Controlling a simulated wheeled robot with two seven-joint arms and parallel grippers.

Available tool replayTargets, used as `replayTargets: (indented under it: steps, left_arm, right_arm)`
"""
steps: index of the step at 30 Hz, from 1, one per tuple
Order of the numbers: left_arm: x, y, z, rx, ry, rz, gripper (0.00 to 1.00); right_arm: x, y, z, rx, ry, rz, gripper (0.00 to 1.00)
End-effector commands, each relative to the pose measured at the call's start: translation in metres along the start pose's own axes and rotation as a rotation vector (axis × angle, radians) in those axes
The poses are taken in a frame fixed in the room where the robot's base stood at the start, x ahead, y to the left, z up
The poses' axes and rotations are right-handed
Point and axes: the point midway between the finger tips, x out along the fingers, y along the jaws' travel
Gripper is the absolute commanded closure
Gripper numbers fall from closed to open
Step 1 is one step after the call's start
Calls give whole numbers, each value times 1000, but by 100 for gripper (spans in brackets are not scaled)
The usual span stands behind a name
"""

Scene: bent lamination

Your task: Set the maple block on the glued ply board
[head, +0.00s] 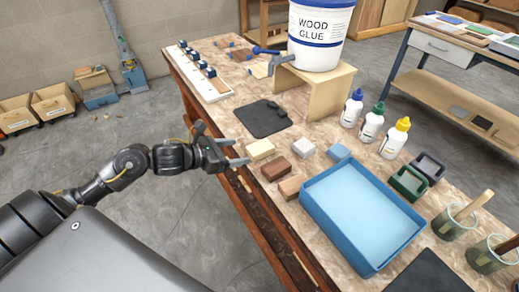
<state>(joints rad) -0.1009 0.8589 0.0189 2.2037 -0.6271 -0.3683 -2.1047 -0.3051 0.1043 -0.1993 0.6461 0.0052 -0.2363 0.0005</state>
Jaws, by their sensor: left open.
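A pale yellow block, which looks like the maple block (260,149), lies on the workbench near its front edge. My left gripper (241,151) is open and empty, with its fingertips just left of this block. I see no contact, though the gap is hard to judge. Small flat boards lie at the back of the bench, one of them a pale wooden board (259,70) beside the blue-handled clamp. I cannot tell which is the glued ply board. My right gripper is not in view.
Brown (275,168), tan (291,187), grey-white (303,148) and blue (338,152) blocks lie close by. A blue tray (404,254) stands right of them. A black mat (264,118) lies behind. A glue bucket (319,38) stands on a wooden stand (329,97); bottles stand right.

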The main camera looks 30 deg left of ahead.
Motion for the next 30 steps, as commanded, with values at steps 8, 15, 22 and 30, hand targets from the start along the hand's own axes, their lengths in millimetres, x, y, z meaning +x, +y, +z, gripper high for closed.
replayTargets:
  steps: [8,15,22,30]
  left_arm:
    - [37,0,2,-3,-2,0,29]
    - [44,0,1,-4,-1,0,29]
    - [78,1,2,-6,-2,0,29]
    - [93,1,-1,-2,0,-1,29]
  right_arm:
    - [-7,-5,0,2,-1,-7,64]
    - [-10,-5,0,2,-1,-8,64]
    - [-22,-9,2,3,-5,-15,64]
    - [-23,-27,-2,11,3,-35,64]
